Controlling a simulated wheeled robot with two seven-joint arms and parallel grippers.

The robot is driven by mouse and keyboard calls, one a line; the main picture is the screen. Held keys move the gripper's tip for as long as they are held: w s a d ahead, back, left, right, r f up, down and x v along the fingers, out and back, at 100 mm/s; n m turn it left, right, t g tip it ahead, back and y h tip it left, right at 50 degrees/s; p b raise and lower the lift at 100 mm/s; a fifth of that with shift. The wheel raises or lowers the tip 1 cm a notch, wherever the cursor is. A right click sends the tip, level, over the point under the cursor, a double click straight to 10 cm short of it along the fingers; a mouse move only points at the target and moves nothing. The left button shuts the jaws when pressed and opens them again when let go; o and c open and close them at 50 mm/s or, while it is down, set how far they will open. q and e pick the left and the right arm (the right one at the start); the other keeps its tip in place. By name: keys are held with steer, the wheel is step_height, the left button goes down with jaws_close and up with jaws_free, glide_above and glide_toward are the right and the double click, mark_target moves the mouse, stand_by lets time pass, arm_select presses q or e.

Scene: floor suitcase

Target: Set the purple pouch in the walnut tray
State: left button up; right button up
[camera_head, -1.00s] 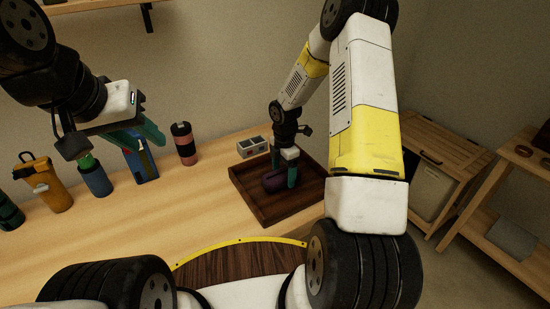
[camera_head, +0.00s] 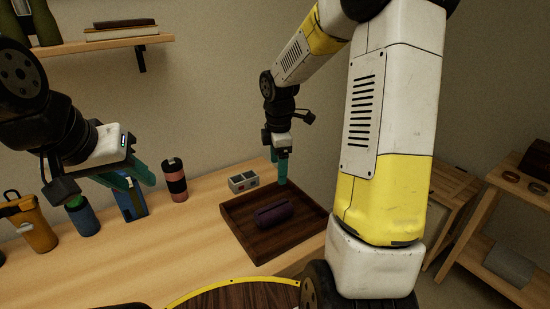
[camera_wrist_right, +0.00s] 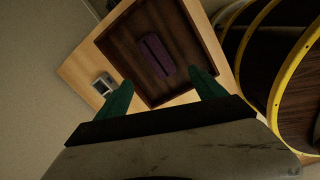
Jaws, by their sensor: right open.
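The purple pouch (camera_head: 273,215) lies inside the walnut tray (camera_head: 262,243), on its floor. In the right wrist view the pouch (camera_wrist_right: 157,57) rests clear of the walls of the tray (camera_wrist_right: 122,44). My right gripper (camera_head: 282,182) is above the far part of the tray, apart from the pouch. In the right wrist view its green fingers (camera_wrist_right: 162,92) are spread with nothing between them. My left gripper (camera_head: 130,180) hangs over the bottles at the left, its fingers apart and apparently empty.
A grey two-holed block (camera_head: 243,182) stands behind the tray. A pink and black bottle (camera_head: 175,180), a blue bottle (camera_head: 84,217), a blue upright item (camera_head: 131,205) and an orange bottle (camera_head: 37,232) line the table's left. A wall shelf (camera_head: 100,45) is above.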

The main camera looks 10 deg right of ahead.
steer(key=s+a+r+m+t+y, duration=0.1)
steer(key=s+r+m+t, duration=0.1)
steer(key=s+r+m, duration=0.5)
steer(key=s+a+r+m+t+y, duration=0.1)
steer(key=s+a+r+m+t, duration=0.1)
steer(key=s+r+m, duration=0.6)
steer(key=s+m+t, duration=0.1)
steer(key=s+m, duration=0.1)
steer(key=s, duration=0.4)
steer(key=shift+r, duration=0.2)
